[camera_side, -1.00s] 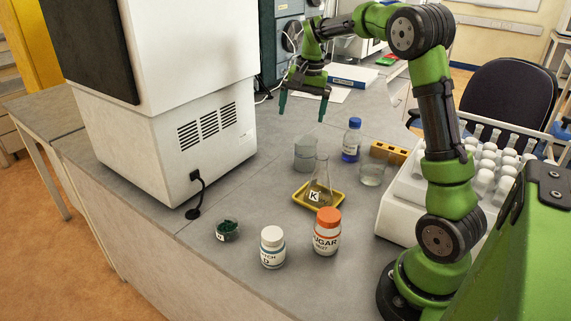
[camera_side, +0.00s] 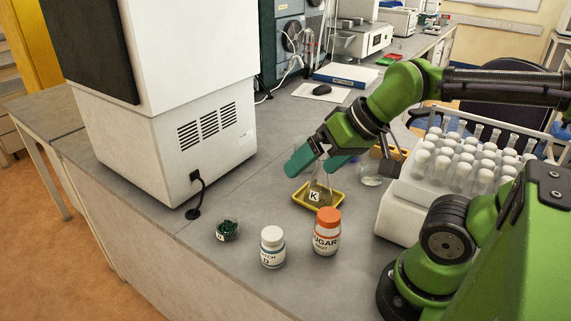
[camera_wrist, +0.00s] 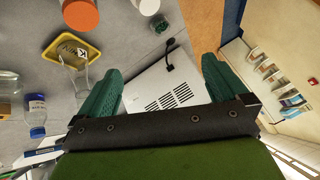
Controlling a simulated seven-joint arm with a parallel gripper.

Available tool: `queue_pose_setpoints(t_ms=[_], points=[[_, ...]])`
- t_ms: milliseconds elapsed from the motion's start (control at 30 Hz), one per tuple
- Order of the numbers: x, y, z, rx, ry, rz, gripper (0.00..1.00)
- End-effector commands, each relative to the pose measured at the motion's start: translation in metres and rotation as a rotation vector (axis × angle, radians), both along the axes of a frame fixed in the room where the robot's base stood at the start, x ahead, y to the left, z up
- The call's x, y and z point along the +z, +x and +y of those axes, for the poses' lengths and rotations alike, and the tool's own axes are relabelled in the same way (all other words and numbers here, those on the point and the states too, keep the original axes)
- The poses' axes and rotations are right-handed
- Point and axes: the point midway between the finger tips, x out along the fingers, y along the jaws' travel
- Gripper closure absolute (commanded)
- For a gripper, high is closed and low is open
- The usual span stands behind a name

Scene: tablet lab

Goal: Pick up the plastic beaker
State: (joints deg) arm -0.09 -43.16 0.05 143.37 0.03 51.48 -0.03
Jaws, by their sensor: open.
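My gripper (camera_side: 318,166) is open and empty, tilted, with its teal fingers spread above the bench near the flask; it also shows in the wrist view (camera_wrist: 162,68). No contact with either beaker is visible.
A conical flask (camera_side: 320,185) marked K stands in a yellow tray (camera_side: 301,203) below my gripper. Two capped jars, white (camera_side: 272,250) and orange-lidded (camera_side: 326,236), stand in front, with a small dish (camera_side: 227,230) left. A white machine (camera_side: 170,135) and tube rack (camera_side: 405,205) flank the bench.

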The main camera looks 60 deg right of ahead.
Motion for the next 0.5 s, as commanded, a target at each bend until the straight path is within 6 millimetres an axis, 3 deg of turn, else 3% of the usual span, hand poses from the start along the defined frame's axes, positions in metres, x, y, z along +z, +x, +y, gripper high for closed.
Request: queue_pose_setpoints(t_ms=[333, 500], points=[[-0.001, 0.001, -0.002, -0.009, 0.000, 0.005, 0.00], [-0.016, 0.015, -0.024, -0.101, 0.036, 0.091, 0.00]])
